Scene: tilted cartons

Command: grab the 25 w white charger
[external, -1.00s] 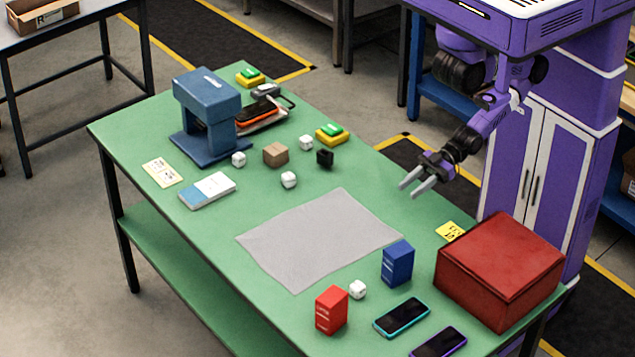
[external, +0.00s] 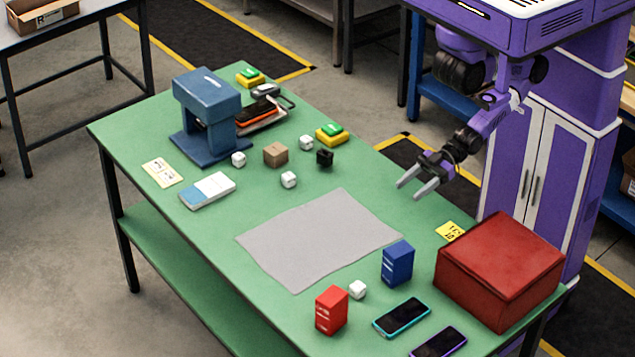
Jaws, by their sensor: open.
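Several small white cube-shaped chargers sit on the green table (external: 215,255). One white charger (external: 239,159) is by the blue press, one (external: 289,179) is in front of the brown box, and one (external: 306,143) is behind that box. Another white charger (external: 357,289) is between the red and blue boxes. Their wattage markings are too small to read, so I cannot tell which is 25 W. My gripper (external: 418,190) is open and empty above the table's right edge, apart from all chargers.
A blue press (external: 207,100), a brown box (external: 275,154) and a black cube (external: 324,158) stand toward the back. A grey mat (external: 318,240) lies bare mid-table. A blue box (external: 397,263), red box (external: 331,310), two phones (external: 401,317) and a large red carton (external: 500,268) crowd the front.

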